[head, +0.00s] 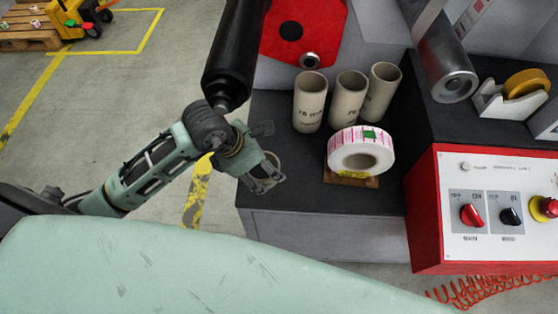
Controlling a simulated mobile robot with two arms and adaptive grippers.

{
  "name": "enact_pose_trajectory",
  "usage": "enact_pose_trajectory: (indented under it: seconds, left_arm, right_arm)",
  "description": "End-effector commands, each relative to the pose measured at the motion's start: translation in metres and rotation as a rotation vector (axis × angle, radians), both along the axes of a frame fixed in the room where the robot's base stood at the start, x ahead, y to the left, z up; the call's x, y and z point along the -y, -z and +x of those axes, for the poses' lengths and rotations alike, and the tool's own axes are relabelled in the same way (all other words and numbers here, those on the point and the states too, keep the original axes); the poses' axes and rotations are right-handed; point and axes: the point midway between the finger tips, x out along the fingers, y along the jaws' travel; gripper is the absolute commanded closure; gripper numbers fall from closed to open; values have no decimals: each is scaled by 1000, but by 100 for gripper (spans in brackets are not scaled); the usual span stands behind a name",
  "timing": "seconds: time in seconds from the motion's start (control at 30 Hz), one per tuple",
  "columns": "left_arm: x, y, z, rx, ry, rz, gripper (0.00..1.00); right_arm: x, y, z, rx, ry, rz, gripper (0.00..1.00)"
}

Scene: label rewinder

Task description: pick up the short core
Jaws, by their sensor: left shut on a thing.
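My right gripper is not in view.
Several taller cores stand behind, including a marked one (310,102). A white label roll (360,150) sits on a small wooden piece just right of my left gripper. A red-framed control panel (490,205) stands at the right. A tape dispenser (512,96) is behind it.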

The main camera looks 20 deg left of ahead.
Motion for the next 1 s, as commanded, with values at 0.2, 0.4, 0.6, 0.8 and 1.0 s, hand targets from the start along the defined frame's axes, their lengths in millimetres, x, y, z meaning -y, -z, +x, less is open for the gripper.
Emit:
enact_pose_trajectory:
  seconds: [0.2, 0.4, 0.6, 0.8, 1.0]
  left_arm:
    - [-44, 6, -48, -4, 1, 7, 60]
    - [-65, 3, -73, -4, 3, 4, 60]
    - [-76, 2, -83, -3, -1, 0, 60]
    - [-80, 0, -87, 0, 1, 0, 60]
    - [-80, 0, -87, 1, 1, 0, 60]
  right_arm:
    - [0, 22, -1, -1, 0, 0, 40]
    - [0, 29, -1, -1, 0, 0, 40]
    - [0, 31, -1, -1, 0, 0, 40]
    - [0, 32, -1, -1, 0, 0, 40]
    - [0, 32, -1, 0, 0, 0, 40]
